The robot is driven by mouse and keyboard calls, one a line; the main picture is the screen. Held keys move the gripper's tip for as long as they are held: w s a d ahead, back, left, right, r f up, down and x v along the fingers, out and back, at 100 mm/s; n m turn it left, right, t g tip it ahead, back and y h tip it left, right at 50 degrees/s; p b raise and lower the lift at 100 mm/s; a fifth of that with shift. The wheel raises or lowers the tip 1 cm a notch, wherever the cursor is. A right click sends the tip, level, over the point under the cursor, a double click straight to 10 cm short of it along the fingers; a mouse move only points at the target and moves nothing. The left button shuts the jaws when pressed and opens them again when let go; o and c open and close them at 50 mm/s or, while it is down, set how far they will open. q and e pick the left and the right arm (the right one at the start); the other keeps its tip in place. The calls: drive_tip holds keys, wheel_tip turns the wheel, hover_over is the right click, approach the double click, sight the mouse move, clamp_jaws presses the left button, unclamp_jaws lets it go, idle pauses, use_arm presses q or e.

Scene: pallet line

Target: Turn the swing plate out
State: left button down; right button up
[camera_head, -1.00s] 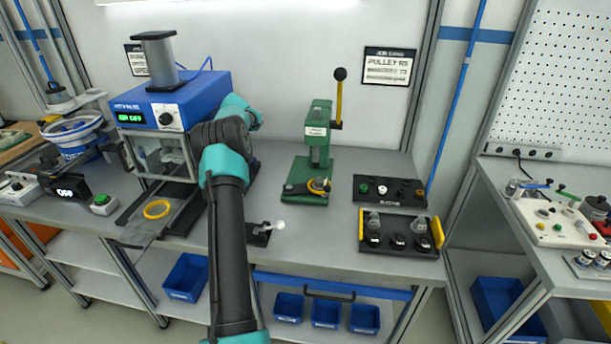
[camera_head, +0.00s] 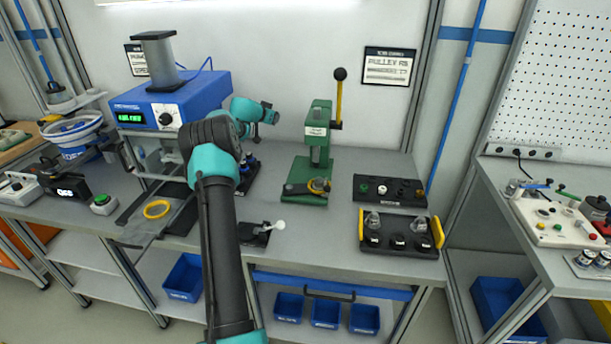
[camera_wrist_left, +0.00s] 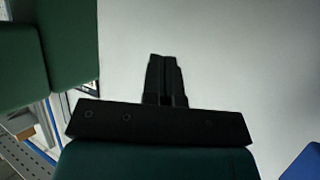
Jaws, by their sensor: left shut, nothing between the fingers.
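The green press (camera_head: 318,150) stands upright on the bench with a yellow lever and black knob on its right. My right gripper is not in view.
Left stands a blue-topped machine (camera_head: 172,105) with a yellow ring (camera_head: 157,209) on its tray. A black button panel (camera_head: 390,190) and a black tray (camera_head: 400,240) lie right of the press. A small black fixture (camera_head: 255,235) sits at the front. Bench between fixture and tray is clear.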

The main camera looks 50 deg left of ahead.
sight(308, 184)
use_arm(q)
drive_tip(key=s+d+f+g+h, duration=0.3)
drive_tip(key=d+f, duration=0.1)
drive_tip(key=d, duration=0.2)
drive_tip(key=s+d+f+g+h, duration=0.2)
drive_tip(key=s+d+f+h, duration=0.1)
drive_tip(key=d+f+h, duration=0.1)
drive_tip(key=shift+d+f+g, duration=0.4)
drive_tip(key=shift+d+f, duration=0.3)
drive_tip(key=shift+d, duration=0.45)
drive_tip(key=x, duration=1)
drive_tip(key=shift+w+d, duration=0.15)
drive_tip(key=shift+d, duration=0.45)
drive_tip(key=shift+w+d, duration=0.2)
drive_tip(key=shift+d, duration=0.35)
drive_tip(key=shift+w+d, duration=0.25)
drive_tip(key=shift+d, duration=0.5)
drive_tip(key=shift+s, duration=0.1)
